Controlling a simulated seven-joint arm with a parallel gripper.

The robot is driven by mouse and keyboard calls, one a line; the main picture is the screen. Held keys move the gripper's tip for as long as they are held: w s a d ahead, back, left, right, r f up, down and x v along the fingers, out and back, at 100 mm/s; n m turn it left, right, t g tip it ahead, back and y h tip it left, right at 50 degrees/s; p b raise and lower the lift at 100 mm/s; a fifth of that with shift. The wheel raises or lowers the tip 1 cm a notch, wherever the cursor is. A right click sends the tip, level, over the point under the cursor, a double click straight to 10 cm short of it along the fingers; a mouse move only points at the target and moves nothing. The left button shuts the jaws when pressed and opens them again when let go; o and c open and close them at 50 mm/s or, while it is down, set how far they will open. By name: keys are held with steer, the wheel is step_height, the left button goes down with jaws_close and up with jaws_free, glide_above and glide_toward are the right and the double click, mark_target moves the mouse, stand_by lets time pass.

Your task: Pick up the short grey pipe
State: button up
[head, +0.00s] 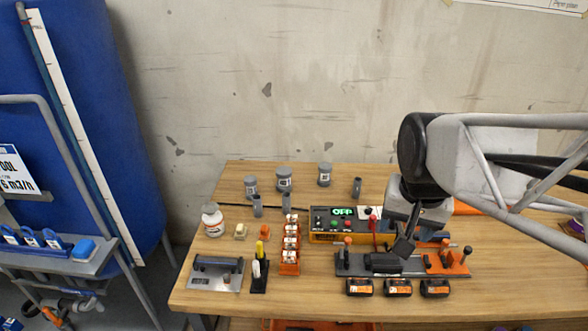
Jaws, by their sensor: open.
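Several small upright grey pipe pieces stand on the wooden table. One grey pipe (257,206) is at the left, another grey pipe (286,201) is just right of it, and a darker grey pipe (357,187) stands farther right near the back. I cannot tell for sure which is the short one. My gripper (404,246) is at the right, pointing down over the dark fixture. It is open, and I see no pipe in it. The arm hides part of the table behind it.
Wider grey fittings (284,179) stand along the back. A control box (338,224) with a lit display sits mid-table. A dark fixture with orange parts (446,262) lies below my gripper.

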steer(key=w+a+f+m, duration=0.1)
steer(key=w+a+m, duration=0.2)
steer(key=w, duration=0.4)
steer(key=w+a+f+m, duration=0.1)
steer(key=w+a+m, duration=0.15)
steer(key=w, duration=0.55)
steer(key=m+g, duration=0.2)
steer(key=m, duration=1.1)
glide_above(286, 194)
step_height(286, 194, down, 21)
steer(key=shift+s+f, duration=0.1)
steer(key=shift+s, duration=0.05)
steer(key=shift+a+f, duration=0.1)
steer(key=shift+f, duration=0.05)
steer(key=shift+f, duration=1.25)
